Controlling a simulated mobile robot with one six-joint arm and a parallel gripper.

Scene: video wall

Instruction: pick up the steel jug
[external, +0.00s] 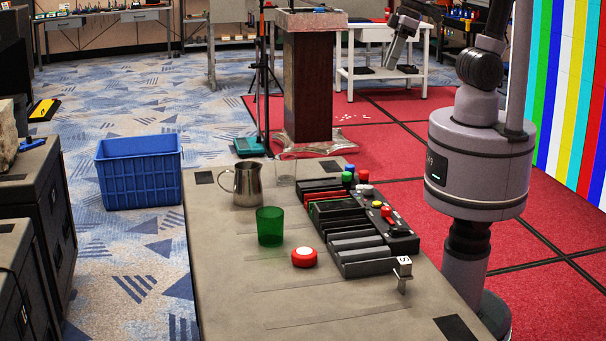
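The steel jug (246,184) stands upright near the far left of the grey-brown table (225,265), with its handle to the left. Nothing touches it. My gripper (391,64) appears as a small grey and black part at the top of the external view, above and well to the right of the jug. It is apart from the jug. Its fingers are too small and dark to show whether they are open or shut. Part of my arm is cut off by the top edge.
A clear glass (284,173) stands just right of the jug. A black slotted rack (350,228) fills the table's right side. A blue crate (139,172) is on the floor; the table's front left is clear.

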